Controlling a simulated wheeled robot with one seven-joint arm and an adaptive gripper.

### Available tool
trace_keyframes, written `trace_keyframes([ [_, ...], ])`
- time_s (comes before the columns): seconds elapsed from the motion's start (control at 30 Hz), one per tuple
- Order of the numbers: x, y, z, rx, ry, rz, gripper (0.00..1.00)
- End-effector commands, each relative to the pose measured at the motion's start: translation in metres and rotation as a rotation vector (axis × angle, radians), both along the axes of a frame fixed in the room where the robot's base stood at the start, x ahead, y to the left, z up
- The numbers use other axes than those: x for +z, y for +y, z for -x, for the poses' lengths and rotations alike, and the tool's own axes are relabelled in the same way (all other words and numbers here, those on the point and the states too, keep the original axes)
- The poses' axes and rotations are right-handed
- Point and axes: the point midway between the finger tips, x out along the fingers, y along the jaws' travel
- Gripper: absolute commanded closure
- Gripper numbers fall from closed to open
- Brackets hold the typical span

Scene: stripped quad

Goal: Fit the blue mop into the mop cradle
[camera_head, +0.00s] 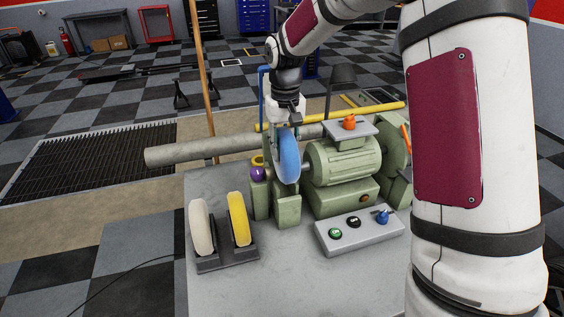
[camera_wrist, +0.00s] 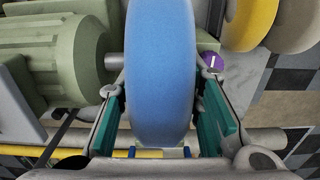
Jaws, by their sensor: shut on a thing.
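The blue mop (camera_head: 289,156) is a thick upright disc at the left end of the green motor (camera_head: 345,161). It fills the middle of the wrist view (camera_wrist: 160,70). My gripper (camera_head: 285,128) reaches down from above and is shut on the blue mop, with one teal-padded finger on each flat side (camera_wrist: 160,85). Green posts (camera_head: 287,208) stand below the mop, and its lower edge is partly hidden there. A dark double rack (camera_head: 227,260), possibly the mop cradle, holds a white mop (camera_head: 201,228) and a yellow mop (camera_head: 240,219). I cannot tell whether the blue mop touches the posts or spindle.
A purple knob (camera_head: 258,174) stands just left of the blue mop. A control box (camera_head: 360,234) with buttons sits at the front right. A grey pipe (camera_head: 190,150) and a yellow bar (camera_head: 385,108) run behind. The bench's front (camera_head: 285,290) is clear.

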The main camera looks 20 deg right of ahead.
Motion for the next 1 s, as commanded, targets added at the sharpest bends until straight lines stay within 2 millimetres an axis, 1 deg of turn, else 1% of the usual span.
trace_keyframes([
  [0.03,0.0,0.001,-0.01,0.001,-0.001,-0.002,1.0],
  [0.13,0.0,0.0,-0.025,0.0,-0.001,-0.001,1.0],
  [0.2,-0.013,0.0,-0.02,0.001,0.004,0.0,1.0],
  [0.3,-0.023,0.0,-0.02,0.0,0.001,-0.001,1.0],
  [0.57,-0.041,0.0,-0.02,0.001,0.002,0.0,1.0],
  [0.73,-0.065,0.0,-0.02,0.0,0.002,-0.001,1.0],
  [0.83,-0.069,0.0,-0.025,0.0,-0.001,-0.001,1.0],
  [1.0,-0.07,0.0,-0.025,0.0,-0.002,0.0,1.0],
])
